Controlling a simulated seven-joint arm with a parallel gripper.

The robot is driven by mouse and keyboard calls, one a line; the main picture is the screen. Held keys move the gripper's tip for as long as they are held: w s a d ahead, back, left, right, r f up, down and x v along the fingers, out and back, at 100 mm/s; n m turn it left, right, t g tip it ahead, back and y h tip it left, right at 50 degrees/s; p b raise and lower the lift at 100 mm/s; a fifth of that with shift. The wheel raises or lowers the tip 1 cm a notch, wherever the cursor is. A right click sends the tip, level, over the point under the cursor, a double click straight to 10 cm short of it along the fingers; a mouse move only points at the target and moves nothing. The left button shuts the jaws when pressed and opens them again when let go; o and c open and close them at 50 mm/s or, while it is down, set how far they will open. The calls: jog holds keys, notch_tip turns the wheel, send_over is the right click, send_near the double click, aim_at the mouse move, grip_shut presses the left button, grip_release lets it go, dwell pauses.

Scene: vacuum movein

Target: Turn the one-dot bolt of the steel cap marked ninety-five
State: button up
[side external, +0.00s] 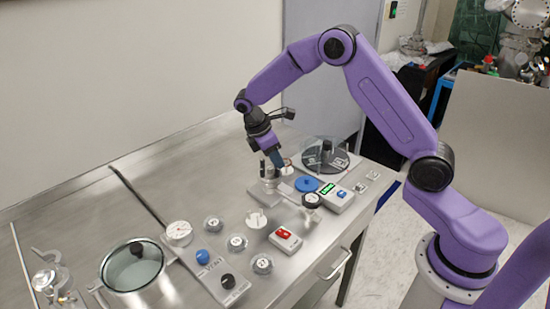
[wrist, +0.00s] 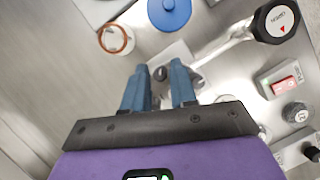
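Several round steel caps stand on the steel table: one (side external: 213,223), another (side external: 236,243) and a third (side external: 262,264). Their marks are too small to read, so I cannot tell which is marked ninety-five. One cap with a dark marked top also shows at the right of the wrist view (wrist: 296,112). My gripper (side external: 279,163) points down over a small steel fitting on a plate (side external: 263,196). In the wrist view its blue fingers (wrist: 160,68) are apart. A small dark post (wrist: 160,74) shows between the fingertips; I cannot tell whether they touch it.
A blue disc (side external: 307,184), a box with a green display (side external: 336,197) and a dark round carousel (side external: 325,158) lie right of the gripper. The rear left table is clear.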

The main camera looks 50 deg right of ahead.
jog(key=v, duration=1.7)
jog(key=shift+r, duration=0.25)
jog(key=shift+o, duration=1.5)
jog(key=shift+s+d, duration=0.1)
jog(key=shift+d, duration=0.1)
jog(key=s+d+r+n+t+y, duration=0.1)
jog(key=s+d+n+t+y, duration=0.1)
jog(key=s+d+n+y, duration=0.3)
jog(key=shift+n+h, duration=0.4)
jog(key=shift+n, duration=0.1)
jog(key=f, duration=0.5)
jog(key=w+f, duration=0.1)
jog(key=f, duration=0.5)
jog(key=w+d+f, duration=0.1)
jog(key=f, duration=0.5)
jog(key=shift+d, duration=0.15)
